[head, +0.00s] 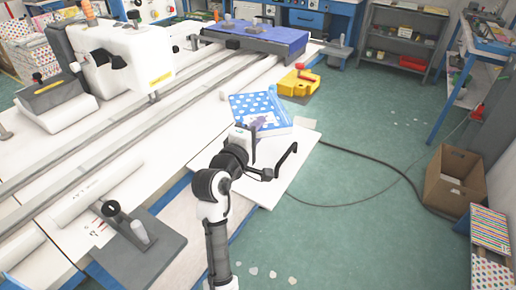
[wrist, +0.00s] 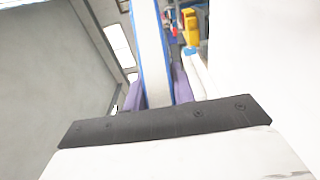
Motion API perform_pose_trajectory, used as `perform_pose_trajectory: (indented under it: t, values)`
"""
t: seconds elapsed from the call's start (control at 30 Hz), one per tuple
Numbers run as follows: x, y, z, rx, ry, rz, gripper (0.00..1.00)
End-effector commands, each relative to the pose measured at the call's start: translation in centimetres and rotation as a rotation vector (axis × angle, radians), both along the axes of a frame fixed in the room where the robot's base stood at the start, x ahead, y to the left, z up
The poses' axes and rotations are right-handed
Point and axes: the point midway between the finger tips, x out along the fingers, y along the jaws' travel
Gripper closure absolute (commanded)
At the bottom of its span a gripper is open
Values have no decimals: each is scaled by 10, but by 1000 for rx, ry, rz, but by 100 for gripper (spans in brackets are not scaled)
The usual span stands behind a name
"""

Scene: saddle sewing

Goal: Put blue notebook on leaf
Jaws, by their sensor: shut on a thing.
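The blue notebook (head: 248,103) has white polka dots and shows in the head view at the end of my arm. My gripper (head: 262,124) is shut on it. In the wrist view, the notebook's blue-edged white side (wrist: 152,45) stands between the purple finger pads of my gripper (wrist: 158,92). The leaf, a white flat panel (head: 291,168), sticks out from the table's side, below and nearer than the notebook. The notebook overlaps the leaf's far end in the picture. I cannot tell whether they touch. My arm hides part of the leaf.
A long white table (head: 190,120) with rails and a white sewing machine (head: 122,58) fills the left. A yellow box (head: 296,83) sits beyond the notebook. A dark cable (head: 385,160) crosses the green floor. A cardboard box (head: 455,180) stands at right.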

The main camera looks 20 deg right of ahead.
Motion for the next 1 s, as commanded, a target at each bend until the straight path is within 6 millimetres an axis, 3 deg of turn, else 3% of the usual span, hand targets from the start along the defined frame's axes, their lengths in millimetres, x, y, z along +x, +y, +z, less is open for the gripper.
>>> perform_pose_trajectory:
  t: [0.5,1.0]
  values:
    - [0,0,-60,-2,-2,2,100]
    - [0,0,-70,-2,-4,0,100]
